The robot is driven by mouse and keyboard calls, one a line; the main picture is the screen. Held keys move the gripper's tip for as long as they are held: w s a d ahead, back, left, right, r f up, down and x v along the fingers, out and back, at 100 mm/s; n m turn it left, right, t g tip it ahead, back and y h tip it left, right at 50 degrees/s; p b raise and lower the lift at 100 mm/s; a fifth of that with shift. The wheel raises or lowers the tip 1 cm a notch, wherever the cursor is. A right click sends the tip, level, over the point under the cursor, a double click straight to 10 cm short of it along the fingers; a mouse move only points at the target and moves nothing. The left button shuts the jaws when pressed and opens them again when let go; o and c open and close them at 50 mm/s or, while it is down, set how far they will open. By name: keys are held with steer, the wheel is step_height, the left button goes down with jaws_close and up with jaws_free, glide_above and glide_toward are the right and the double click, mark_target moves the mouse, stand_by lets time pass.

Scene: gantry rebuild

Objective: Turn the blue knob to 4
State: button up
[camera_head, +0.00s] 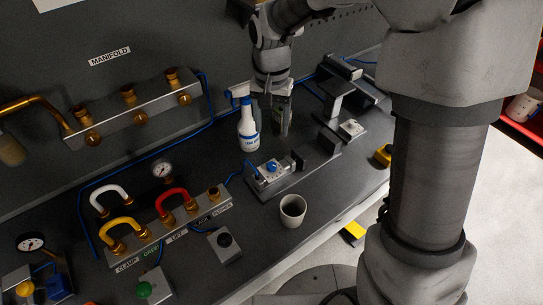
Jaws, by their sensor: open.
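The blue knob (271,166) sits on top of a small light-grey box (268,178) on the dark bench, right of centre. Its dial markings are too small to read, so I cannot tell its setting. My gripper (279,122) points down above and behind the knob, beside a white bottle with a blue cap (248,131). The fingers are apart and hold nothing that I can see. The knob is clear of the gripper, which does not touch it.
A grey cup (292,210) stands in front of the knob box near the bench edge. Grey blocks and a rail (316,151) lie to its right. A manifold with brass fittings (130,113) and hoses with a gauge are to the left. A blue tube runs along the bench.

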mark_target(272, 165)
step_height(272, 165, down, 14)
steer(key=shift+f+p, duration=0.25)
steer(key=shift+p, duration=0.1)
jaws_close()
stand_by(0.3)
